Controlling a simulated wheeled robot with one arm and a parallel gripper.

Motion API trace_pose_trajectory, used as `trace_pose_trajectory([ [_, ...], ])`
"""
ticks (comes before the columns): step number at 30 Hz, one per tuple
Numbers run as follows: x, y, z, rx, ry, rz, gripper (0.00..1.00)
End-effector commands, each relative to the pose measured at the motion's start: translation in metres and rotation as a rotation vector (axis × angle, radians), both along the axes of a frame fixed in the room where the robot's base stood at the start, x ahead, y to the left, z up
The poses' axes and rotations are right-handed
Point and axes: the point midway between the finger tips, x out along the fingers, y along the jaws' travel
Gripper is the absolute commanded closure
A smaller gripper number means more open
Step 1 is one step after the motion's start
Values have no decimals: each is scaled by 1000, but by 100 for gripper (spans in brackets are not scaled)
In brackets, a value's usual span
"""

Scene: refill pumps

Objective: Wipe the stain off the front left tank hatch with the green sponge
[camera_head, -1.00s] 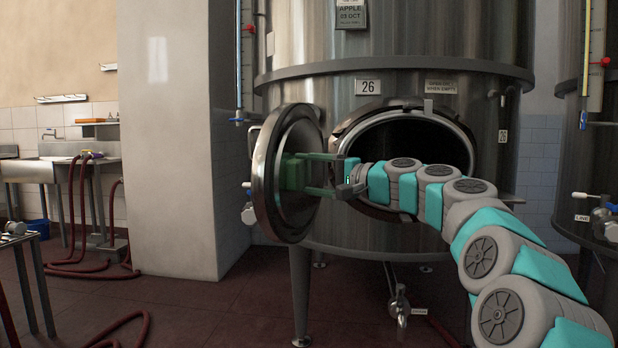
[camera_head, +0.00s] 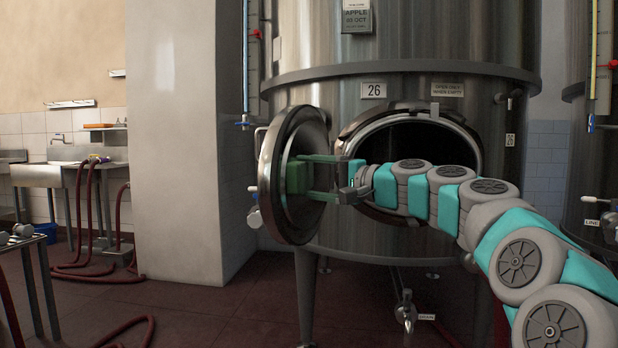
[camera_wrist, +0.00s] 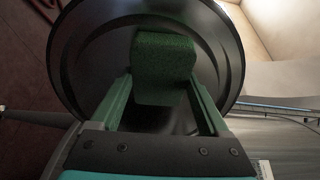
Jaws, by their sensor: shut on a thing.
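The tank hatch (camera_head: 286,215) is a round metal door, swung open to the left of the opening of tank 26, its inner face toward the right. My gripper (camera_head: 312,176) reaches left to that face and is shut on the green sponge (camera_head: 297,177). In the wrist view the sponge (camera_wrist: 163,68) sits between the fingers, in front of the dark hatch face (camera_wrist: 85,65). It is at or very near the face; contact cannot be told for certain. No stain shows; the sponge and fingers cover part of the face.
The steel tank (camera_head: 400,60) stands behind, with its dark round opening (camera_head: 430,150) at the right of the hatch. A pale pillar (camera_head: 180,140) is at the left. A sink (camera_head: 60,172) and red hoses (camera_head: 90,240) are farther left.

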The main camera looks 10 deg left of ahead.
Motion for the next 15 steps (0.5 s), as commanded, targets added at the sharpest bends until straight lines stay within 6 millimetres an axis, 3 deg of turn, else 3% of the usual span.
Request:
trace_pose_trajectory([
  [15, -8, -46, 1, 1, 0, -1, 82],
])
